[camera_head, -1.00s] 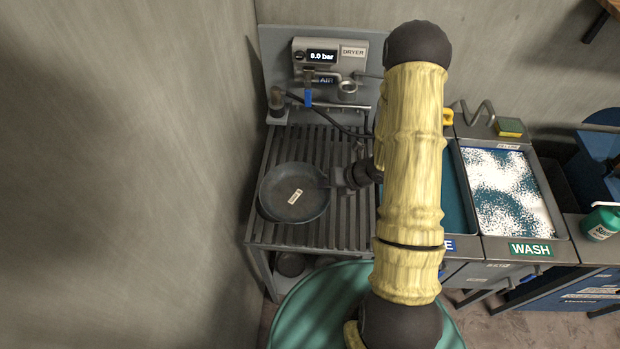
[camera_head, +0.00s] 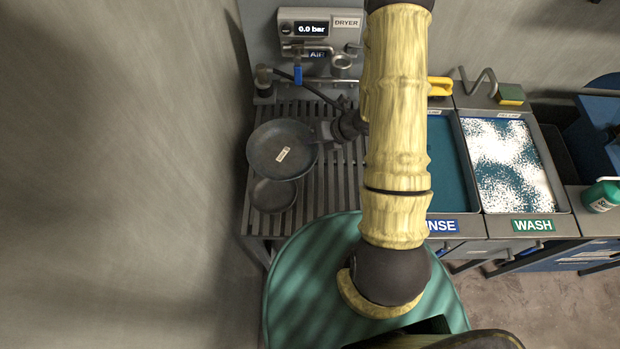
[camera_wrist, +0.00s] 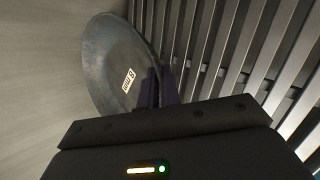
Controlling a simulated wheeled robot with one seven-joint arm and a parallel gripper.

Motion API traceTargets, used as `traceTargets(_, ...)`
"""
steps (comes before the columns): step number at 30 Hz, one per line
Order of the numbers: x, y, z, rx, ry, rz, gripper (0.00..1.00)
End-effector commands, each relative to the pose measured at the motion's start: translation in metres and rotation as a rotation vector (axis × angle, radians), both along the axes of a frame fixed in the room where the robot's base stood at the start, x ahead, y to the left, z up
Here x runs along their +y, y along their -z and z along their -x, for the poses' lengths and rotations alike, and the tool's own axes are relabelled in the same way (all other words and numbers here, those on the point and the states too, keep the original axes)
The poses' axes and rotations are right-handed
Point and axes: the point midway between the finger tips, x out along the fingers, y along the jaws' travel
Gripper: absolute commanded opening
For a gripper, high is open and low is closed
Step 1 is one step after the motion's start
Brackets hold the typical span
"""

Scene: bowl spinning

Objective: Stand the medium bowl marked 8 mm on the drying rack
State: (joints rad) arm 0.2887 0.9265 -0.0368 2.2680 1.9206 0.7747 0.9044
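The medium bowl (camera_head: 270,158) is dark grey with a white label, which reads 8 mm in the wrist view (camera_wrist: 105,65). It is over the slatted drying rack (camera_head: 330,190), its inside facing the head camera; I cannot tell whether it touches the slats. My gripper (camera_head: 324,134) is at the bowl's right edge. In the wrist view its dark fingers (camera_wrist: 157,90) are shut on the bowl's near rim. The slats show to the right of the bowl there. The lower part of the bowl is hidden behind the rim and fingers.
A smaller dark bowl (camera_head: 273,196) is just in front, partly covered by the medium bowl. The dryer panel (camera_head: 320,28) with its tap and hose stands behind the rack. Rinse (camera_head: 443,175) and wash (camera_head: 510,170) basins lie right. A wall is close on the left.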

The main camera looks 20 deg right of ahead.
Motion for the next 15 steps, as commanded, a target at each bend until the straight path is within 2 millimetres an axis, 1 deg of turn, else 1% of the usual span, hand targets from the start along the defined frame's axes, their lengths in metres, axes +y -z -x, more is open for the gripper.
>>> traceTargets(5,-0.005,-0.004,-0.002,-0.003,-0.035,0.001,0.0)
traceTargets(8,-0.013,-0.009,-0.002,-0.004,-0.081,0.004,0.0)
traceTargets(11,-0.023,-0.015,0.0,-0.001,-0.144,0.006,0.0)
traceTargets(15,-0.042,-0.022,0.009,0.005,-0.241,0.009,0.0)
